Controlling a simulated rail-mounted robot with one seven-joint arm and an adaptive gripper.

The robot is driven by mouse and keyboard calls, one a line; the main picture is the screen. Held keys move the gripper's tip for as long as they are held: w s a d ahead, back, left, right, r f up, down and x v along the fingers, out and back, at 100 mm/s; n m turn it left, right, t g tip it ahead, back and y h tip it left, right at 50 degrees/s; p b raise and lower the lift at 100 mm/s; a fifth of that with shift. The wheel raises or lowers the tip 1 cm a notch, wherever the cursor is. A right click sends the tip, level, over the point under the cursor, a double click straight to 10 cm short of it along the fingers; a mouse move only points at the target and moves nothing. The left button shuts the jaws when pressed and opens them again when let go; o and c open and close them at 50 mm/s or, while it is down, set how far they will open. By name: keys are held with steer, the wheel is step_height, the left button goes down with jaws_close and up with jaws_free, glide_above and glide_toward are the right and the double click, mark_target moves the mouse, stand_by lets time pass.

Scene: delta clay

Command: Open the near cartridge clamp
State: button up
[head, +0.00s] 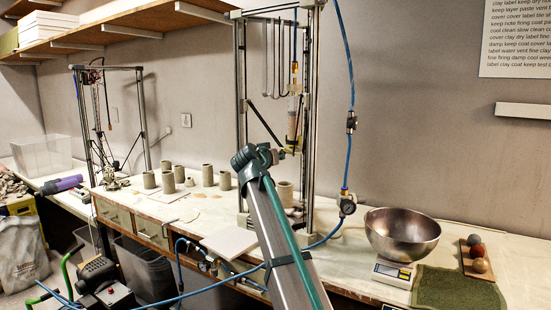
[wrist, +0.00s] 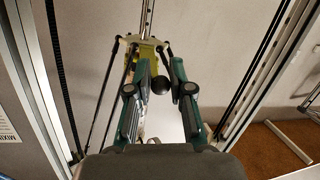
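The near printer's clay cartridge (head: 294,118) is an upright clear tube with brownish content, hung inside the near frame. A yellow-green part (wrist: 148,54) with a dark round knob (wrist: 159,86) shows in the wrist view; it looks like the clamp and its handle. In the head view a small yellow patch (head: 281,154) shows below the cartridge, by the end of my arm. My gripper (wrist: 160,62) is open, with one finger on each side of the knob; contact cannot be told. In the head view my arm hides most of the gripper.
The near printer's metal uprights (head: 241,110) and thin black rods surround the cartridge closely. A blue air hose (head: 350,90) hangs at the right. Several clay cups (head: 208,175) stand left of the frame. A steel bowl (head: 402,232) sits on a scale at the right.

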steer(key=shift+o, duration=0.6)
steer(key=shift+w, duration=0.1)
steer(key=v, duration=1.2)
